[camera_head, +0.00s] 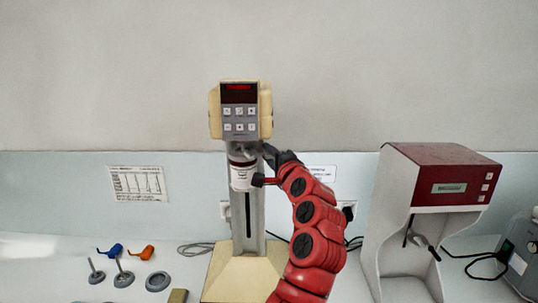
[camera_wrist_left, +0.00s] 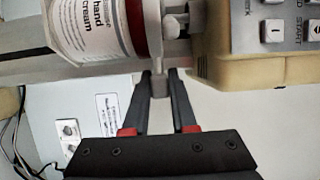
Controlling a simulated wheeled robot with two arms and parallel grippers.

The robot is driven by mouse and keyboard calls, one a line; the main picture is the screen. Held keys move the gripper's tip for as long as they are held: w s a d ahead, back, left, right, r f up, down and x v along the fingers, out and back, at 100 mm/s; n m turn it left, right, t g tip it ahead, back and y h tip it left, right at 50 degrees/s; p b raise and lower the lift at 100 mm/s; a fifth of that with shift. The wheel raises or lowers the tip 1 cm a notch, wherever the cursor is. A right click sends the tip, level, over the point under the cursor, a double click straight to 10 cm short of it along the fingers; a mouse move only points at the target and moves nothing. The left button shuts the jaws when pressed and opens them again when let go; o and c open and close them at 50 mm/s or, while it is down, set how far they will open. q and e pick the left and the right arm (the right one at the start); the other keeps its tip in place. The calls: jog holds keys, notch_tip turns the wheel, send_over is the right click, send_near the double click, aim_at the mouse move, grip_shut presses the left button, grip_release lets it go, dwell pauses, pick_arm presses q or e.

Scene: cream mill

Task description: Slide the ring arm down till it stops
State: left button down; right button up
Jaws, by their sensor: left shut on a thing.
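The cream mill (camera_head: 240,108) stands upright, with a cream head, a keypad and a red display on a grey column. A white hand cream jar (camera_head: 241,178) hangs under the head; its label shows in the left wrist view (camera_wrist_left: 88,28). The ring arm seems to be the grey part by the jar, mostly hidden in the head view. In the left wrist view a grey bar (camera_wrist_left: 160,86), seemingly its handle, lies between my left fingers. My left gripper (camera_wrist_left: 160,76) is shut on it, just right of the jar. My right gripper is out of view.
A red and white machine (camera_head: 440,165) stands at the right, with a grey device (camera_head: 525,255) beside it. Blue (camera_head: 115,250) and orange (camera_head: 147,253) items and several grey discs (camera_head: 157,281) lie at left. Cables run behind the mill's base (camera_head: 228,280).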

pick_arm(q)
notch_tip(320, 180, down, 6)
jog(key=b, duration=0.5)
jog(key=shift+f, duration=0.15)
jog(key=shift+r, duration=0.2)
jog(key=c, duration=0.7)
grip_release()
jog(key=shift+s+d, duration=0.1)
